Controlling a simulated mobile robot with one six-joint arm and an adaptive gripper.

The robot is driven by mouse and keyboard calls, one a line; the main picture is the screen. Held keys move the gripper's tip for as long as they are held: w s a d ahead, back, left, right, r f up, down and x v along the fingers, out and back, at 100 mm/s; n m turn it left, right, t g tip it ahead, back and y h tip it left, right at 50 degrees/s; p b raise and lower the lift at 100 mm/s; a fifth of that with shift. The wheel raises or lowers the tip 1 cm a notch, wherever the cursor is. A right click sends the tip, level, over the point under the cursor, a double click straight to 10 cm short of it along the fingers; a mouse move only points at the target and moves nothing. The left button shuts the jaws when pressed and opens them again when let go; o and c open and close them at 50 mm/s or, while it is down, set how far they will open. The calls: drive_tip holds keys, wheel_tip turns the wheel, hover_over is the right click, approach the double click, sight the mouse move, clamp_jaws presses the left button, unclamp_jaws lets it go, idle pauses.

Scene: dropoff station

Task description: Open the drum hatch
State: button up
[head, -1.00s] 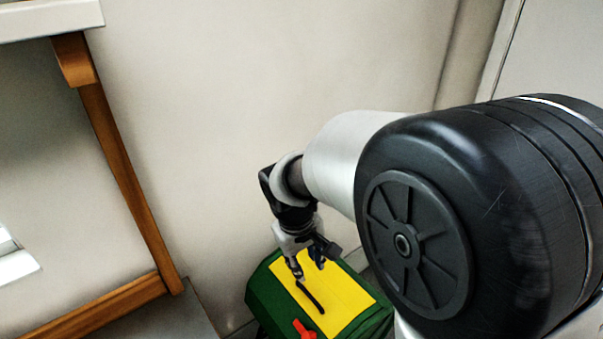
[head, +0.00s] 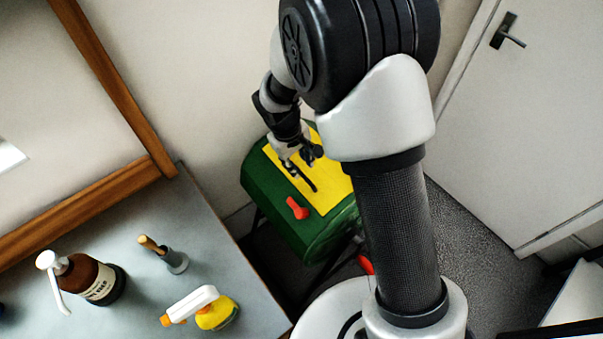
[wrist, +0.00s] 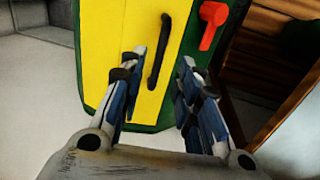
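The green drum (head: 283,219) stands on dark legs beside the table. Its yellow hatch (head: 327,197) is closed and has a black bar handle (head: 302,182). A red latch lever (head: 297,208) sits on the green body beside the hatch; it also shows in the wrist view (wrist: 211,23). My gripper (head: 297,160) is over the hatch near one end of the handle. In the wrist view my gripper (wrist: 157,78) is open, with its fingers apart on either side of the black handle (wrist: 160,52). I cannot tell how far the fingertips are above the hatch.
The grey table (head: 205,235) at left holds a brown pump bottle (head: 88,279), a yellow and white spray bottle (head: 216,313) and a small wooden-handled tool (head: 163,253). A white door (head: 533,120) is at right. Carpet (head: 478,245) lies clear in front of it.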

sight(303, 175)
drive_tip(key=f, duration=0.2)
drive_tip(key=f+b, duration=0.1)
drive_tip(key=d+f, duration=0.1)
drive_tip(key=f, duration=0.1)
drive_tip(key=shift+w+f, duration=0.35)
drive_tip(key=shift+c, duration=0.3)
clamp_jaws()
